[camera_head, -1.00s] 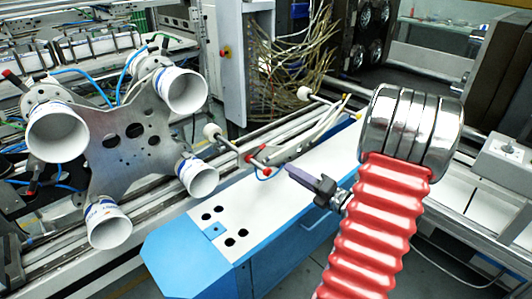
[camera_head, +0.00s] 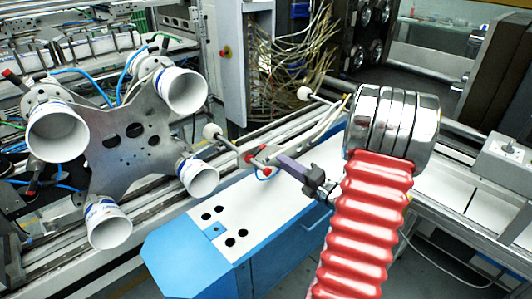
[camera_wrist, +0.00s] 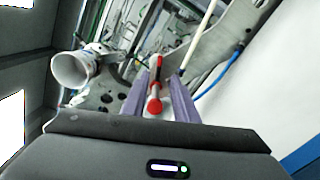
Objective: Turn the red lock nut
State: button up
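The red lock nut, a small grey bar with red ends (camera_head: 265,172), sits on a metal bracket at the end of a rail in the head view. It also shows in the wrist view (camera_wrist: 154,105), in the gap between my fingers. My gripper (camera_head: 280,159) has purple fingers and points left, its tips close to the red ends. In the wrist view my gripper (camera_wrist: 158,85) has its two fingers apart, one on each side of the red piece. I cannot tell whether either finger touches it.
A metal plate (camera_head: 105,175) with several white cups stands left of the nut. A white-topped blue cabinet (camera_head: 190,255) lies below the gripper. White-tipped rods (camera_head: 212,131) and thin hoses surround the nut. Loose cables (camera_head: 285,75) hang behind.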

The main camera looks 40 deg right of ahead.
aim_at(256, 153)
jog(key=w, duration=0.9)
jog(key=shift+w+a, duration=0.15)
jog(key=shift+w, duration=0.05)
jog(key=shift+c, duration=0.7)
grip_shut()
jog(key=shift+f, duration=0.1)
jog(key=shift+s, duration=0.1)
dwell(0.4)
